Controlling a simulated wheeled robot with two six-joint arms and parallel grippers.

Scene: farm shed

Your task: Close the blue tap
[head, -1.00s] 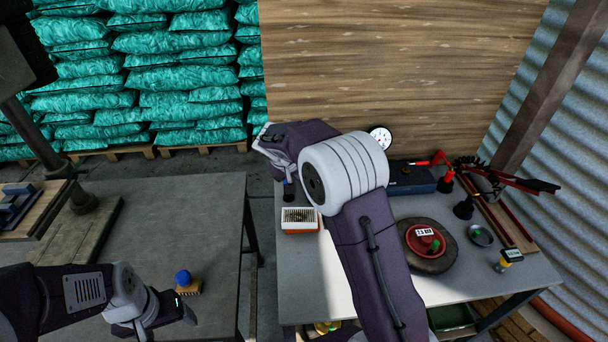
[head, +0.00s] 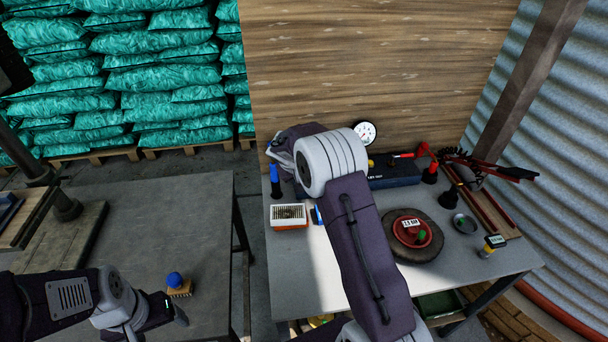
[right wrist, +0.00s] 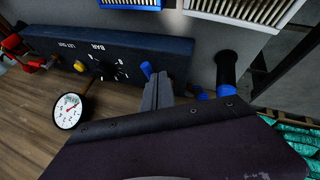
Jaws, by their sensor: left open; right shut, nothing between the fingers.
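The blue tap (right wrist: 147,70) shows in the right wrist view as a short blue lever on a dark blue box (right wrist: 110,55) with BAR lettering. The box also shows in the head view (head: 398,172), where my right arm hides the tap. My right gripper (right wrist: 157,80) is shut and empty, its fingertips right beside the tap; I cannot tell whether they touch. In the head view my right gripper is hidden behind its arm. My left gripper (head: 176,312) is open and empty over the left table, near a blue-knobbed brush (head: 178,283).
A pressure gauge (right wrist: 68,110) and a yellow knob (right wrist: 80,66) are on the box. A blue-topped black post (head: 275,180) and an orange-framed filter (head: 289,216) stand close to my right arm. A tyre (head: 430,243) lies further right. The left table's middle is clear.

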